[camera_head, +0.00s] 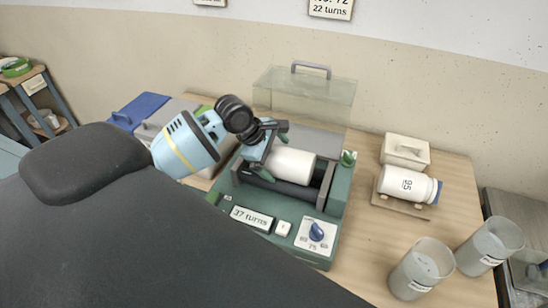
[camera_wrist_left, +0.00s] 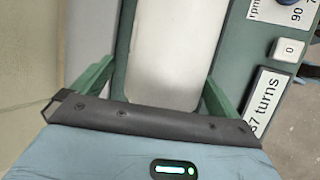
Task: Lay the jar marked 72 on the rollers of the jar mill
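A white jar (camera_head: 293,165) lies on its side on the dark rollers (camera_head: 278,187) of the green jar mill (camera_head: 336,200). Its marking is not visible. In the left wrist view the jar (camera_wrist_left: 172,60) runs between the green fingers of my left gripper (camera_wrist_left: 160,88). The fingers are spread wide, one on each side of the jar, with a gap showing at the left one. In the head view my left gripper (camera_head: 266,146) is at the jar's left end. My right gripper is not in view.
A white jar marked 95 (camera_head: 405,184) lies on a wooden stand at the right, by a lidded box (camera_head: 405,151). Two clear buckets (camera_head: 420,268) stand at the front right. The mill carries a "37 turns" plate (camera_head: 252,217) and a blue dial (camera_head: 316,232). A clear cover (camera_head: 305,97) stands up behind.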

